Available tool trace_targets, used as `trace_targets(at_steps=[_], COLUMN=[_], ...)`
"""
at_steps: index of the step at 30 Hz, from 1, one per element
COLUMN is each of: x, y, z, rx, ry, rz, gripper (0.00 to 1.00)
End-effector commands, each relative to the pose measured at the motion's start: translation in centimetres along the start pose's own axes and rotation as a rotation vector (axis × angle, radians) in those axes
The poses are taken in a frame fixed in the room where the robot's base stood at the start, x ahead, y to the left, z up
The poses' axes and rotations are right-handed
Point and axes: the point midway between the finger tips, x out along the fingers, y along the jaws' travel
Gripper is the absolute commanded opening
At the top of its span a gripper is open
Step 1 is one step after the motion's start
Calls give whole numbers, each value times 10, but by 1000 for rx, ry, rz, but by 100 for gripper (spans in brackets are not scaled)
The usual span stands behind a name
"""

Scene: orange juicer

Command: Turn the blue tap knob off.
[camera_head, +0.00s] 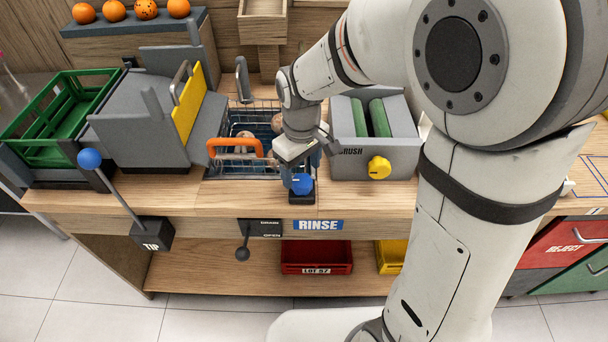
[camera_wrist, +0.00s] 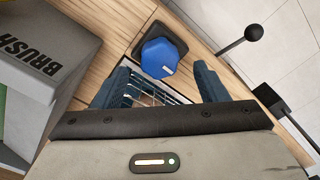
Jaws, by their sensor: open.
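The blue tap knob (camera_head: 302,184) sits on a dark base at the front edge of the wooden counter, just above the RINSE label. In the wrist view the blue knob (camera_wrist: 164,57) shows a faceted top with a small white mark. My gripper (camera_head: 306,168) is over the counter right by the knob. In the wrist view its two fingers (camera_wrist: 160,82) are apart, with the knob just beyond the tips and between their lines. Nothing is held. Part of the knob is hidden by the gripper in the head view.
A wire basket with an orange handle (camera_head: 236,146) stands behind in the sink. The grey BRUSH box (camera_head: 375,158) with a yellow knob (camera_head: 379,167) is close on the right. A black drain lever (camera_head: 243,250) hangs at the front; the TIP lever (camera_head: 124,204) stands left.

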Motion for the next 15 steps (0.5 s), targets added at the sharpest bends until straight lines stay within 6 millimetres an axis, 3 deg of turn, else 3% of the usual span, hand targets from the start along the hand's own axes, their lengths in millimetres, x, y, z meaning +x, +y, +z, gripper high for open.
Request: trace_targets(at_steps=[6, 15], x=[-34, -43], y=[0, 0], z=[0, 0], rx=[0, 0], ry=[2, -1], rz=[1, -1], gripper=[66, 66])
